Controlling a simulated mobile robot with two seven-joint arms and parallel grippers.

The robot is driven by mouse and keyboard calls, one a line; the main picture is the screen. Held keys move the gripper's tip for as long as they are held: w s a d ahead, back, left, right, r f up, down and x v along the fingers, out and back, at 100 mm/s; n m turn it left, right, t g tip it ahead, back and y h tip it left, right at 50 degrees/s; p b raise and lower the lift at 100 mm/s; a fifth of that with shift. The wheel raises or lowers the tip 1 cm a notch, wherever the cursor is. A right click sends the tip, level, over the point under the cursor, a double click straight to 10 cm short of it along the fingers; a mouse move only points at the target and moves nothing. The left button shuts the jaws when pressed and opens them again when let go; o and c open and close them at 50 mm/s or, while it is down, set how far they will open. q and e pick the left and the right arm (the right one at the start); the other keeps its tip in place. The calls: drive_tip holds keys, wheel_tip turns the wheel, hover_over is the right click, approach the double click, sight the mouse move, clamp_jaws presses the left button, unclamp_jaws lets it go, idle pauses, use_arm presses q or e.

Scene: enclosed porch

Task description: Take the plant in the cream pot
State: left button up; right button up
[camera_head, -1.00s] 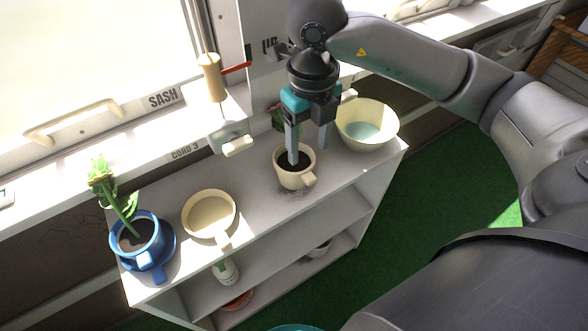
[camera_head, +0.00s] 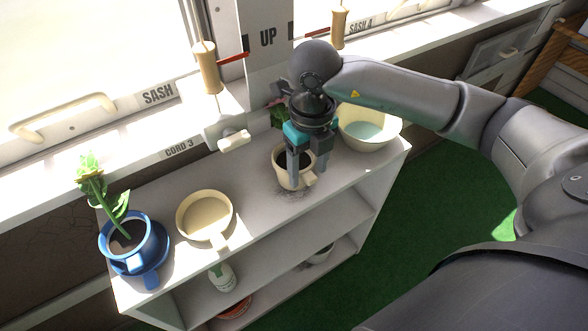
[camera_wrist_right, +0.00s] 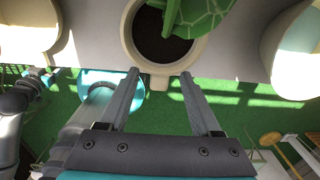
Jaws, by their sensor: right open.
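The cream pot (camera_head: 281,172) stands upright on the top of the white shelf unit, with dark soil and a handle at its front. Its plant is mostly hidden behind my right gripper in the head view; a green leaf (camera_head: 277,114) shows behind it. The wrist view shows the pot (camera_wrist_right: 130,40) from above, with a patterned green leaf (camera_wrist_right: 205,15) over the soil. My right gripper (camera_head: 308,175) is open and empty at the pot's front. In the wrist view its fingertips (camera_wrist_right: 160,75) lie either side of the handle. My left gripper is not in view.
A cream pan (camera_head: 205,220) and a blue pot with a plant (camera_head: 117,250) stand to the left. A pale bowl (camera_head: 390,134) stands close on the right. The window sill with a white cord cleat (camera_head: 233,139) lies behind.

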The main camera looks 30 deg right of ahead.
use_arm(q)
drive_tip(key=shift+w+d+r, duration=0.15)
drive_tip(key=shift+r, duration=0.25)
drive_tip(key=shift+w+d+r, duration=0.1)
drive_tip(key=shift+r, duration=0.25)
use_arm(e)
drive_tip(key=shift+f, duration=1)
drive_tip(key=shift+c, duration=0.3)
clamp_jaws()
